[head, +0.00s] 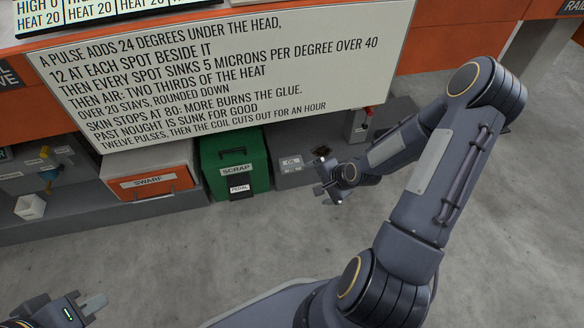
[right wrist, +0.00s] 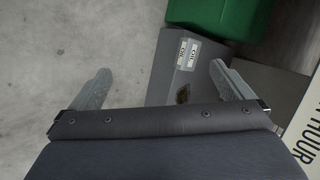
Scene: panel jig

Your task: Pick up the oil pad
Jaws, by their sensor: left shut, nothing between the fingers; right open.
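The oil pad looks like the small dark brown patch (head: 321,151) on top of a low grey unit with small pale labels (head: 291,163). It also shows in the right wrist view as a mottled dark patch (right wrist: 183,94), partly close behind the gripper body. The label beside it there appears to read OIL. My right gripper (head: 326,189) is open and empty, in front of the unit and apart from the pad. In the right wrist view its fingers (right wrist: 162,68) spread on both sides of the unit. My left gripper (head: 92,306) is shut and empty at the lower left.
A green SCRAP bin (head: 233,153) with a PEDAL tag stands left of the grey unit. An orange-fronted SWARF box (head: 152,183) is further left. A large text board (head: 220,75) overhangs the shelf. The grey floor in front is clear.

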